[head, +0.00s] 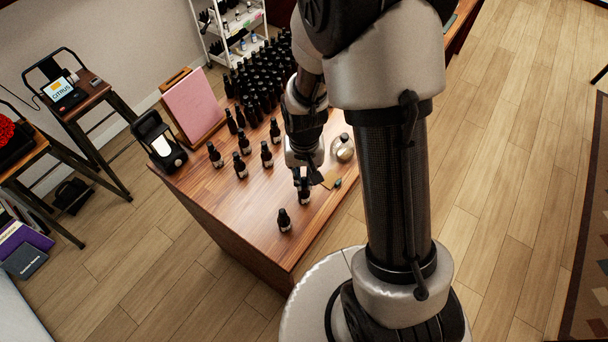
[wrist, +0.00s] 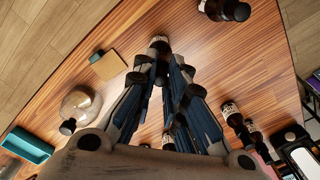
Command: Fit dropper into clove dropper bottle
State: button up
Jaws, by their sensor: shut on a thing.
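My gripper (head: 302,178) points down over the front part of the wooden table. Its fingers are closed together on a small dark piece that looks like the dropper (wrist: 161,70), mostly hidden between the fingertips. A dark bottle with a pale label (head: 304,194) stands right under the fingertips; it also shows just past them in the wrist view (wrist: 160,43). Whether the dropper is seated in its neck cannot be told. Another dark bottle (head: 284,220) stands apart, nearer the front corner. The labels are too small to read, so I cannot tell which is clove.
Several dark bottles (head: 240,166) stand left of my gripper, with a dense group (head: 262,78) behind. A pink board (head: 194,104) stands at the back left. The table's front left is clear.

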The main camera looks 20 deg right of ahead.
jog(key=shift+f+b, duration=0.6)
jog(key=shift+f, duration=0.25)
jog(key=o, duration=0.7)
jog(key=shift+r, duration=0.1)
jog(key=shift+r, duration=6)
